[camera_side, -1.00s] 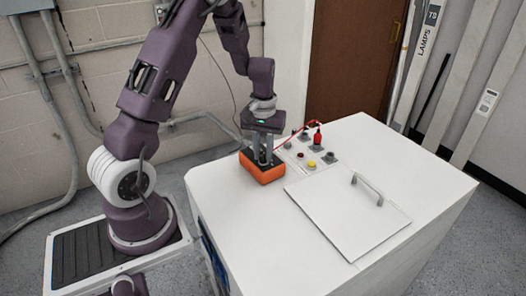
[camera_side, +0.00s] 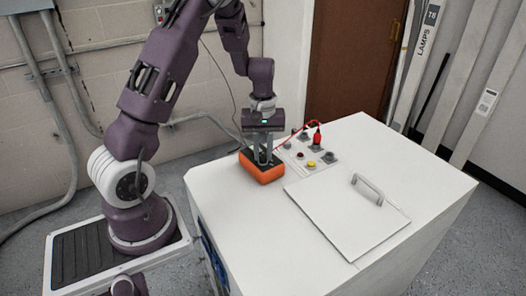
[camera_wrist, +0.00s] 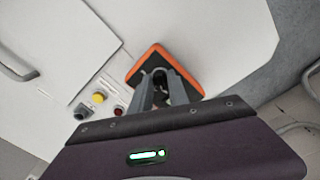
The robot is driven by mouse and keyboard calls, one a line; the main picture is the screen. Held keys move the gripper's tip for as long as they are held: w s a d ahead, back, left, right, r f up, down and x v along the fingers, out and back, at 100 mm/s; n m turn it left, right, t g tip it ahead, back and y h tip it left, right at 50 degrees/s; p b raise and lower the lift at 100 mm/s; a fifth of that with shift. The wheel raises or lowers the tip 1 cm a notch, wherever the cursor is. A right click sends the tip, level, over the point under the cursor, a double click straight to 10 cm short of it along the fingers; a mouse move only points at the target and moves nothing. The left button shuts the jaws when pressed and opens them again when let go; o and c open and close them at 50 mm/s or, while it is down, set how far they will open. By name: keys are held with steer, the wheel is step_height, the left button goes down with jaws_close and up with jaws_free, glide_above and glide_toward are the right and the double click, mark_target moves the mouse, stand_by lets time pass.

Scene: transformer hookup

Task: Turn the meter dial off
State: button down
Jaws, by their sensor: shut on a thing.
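The orange meter with a dark face (camera_side: 265,177) lies on the white cabinet top, near its back left edge. It also shows in the wrist view (camera_wrist: 188,70). My gripper (camera_side: 264,161) points down over the meter, with its fingertips at the meter's face. In the wrist view the two grey fingers (camera_wrist: 160,76) close around the meter's dial, which is mostly hidden between them. I cannot read the dial's setting.
Right of the meter is a panel with a yellow button (camera_side: 311,164), a dark red button (camera_side: 300,155) and grey knobs. A red plug (camera_side: 317,138) with a red lead stands behind. A flat cover (camera_side: 340,215) with a handle (camera_side: 367,189) lies in front.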

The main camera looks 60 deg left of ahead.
mark_target(263, 155)
stand_by(0.3)
steer(key=c, duration=1.3)
jaws_free()
steer(key=shift+o, duration=0.2)
step_height(263, 155, up, 7)
steer(key=shift+r, duration=0.1)
steer(key=shift+d+r, duration=0.15)
steer(key=shift+d, duration=0.05)
steer(key=s+d+r+m+t, duration=0.3)
steer(key=s+d+r+m, duration=0.25)
steer(key=d+r, duration=0.55)
steer(key=s+d+r+m+t, duration=0.1)
steer(key=s+d+m, duration=0.2)
steer(key=s, duration=0.4)
steer(key=s+d+r+m+t, duration=0.1)
steer(key=s+d+r+m, duration=0.1)
steer(key=s+d+m, duration=0.2)
steer(key=s, duration=0.3)
steer(key=shift+s+d+t, duration=0.2)
steer(key=shift+d+t, duration=0.05)
steer(key=shift+t, duration=0.05)
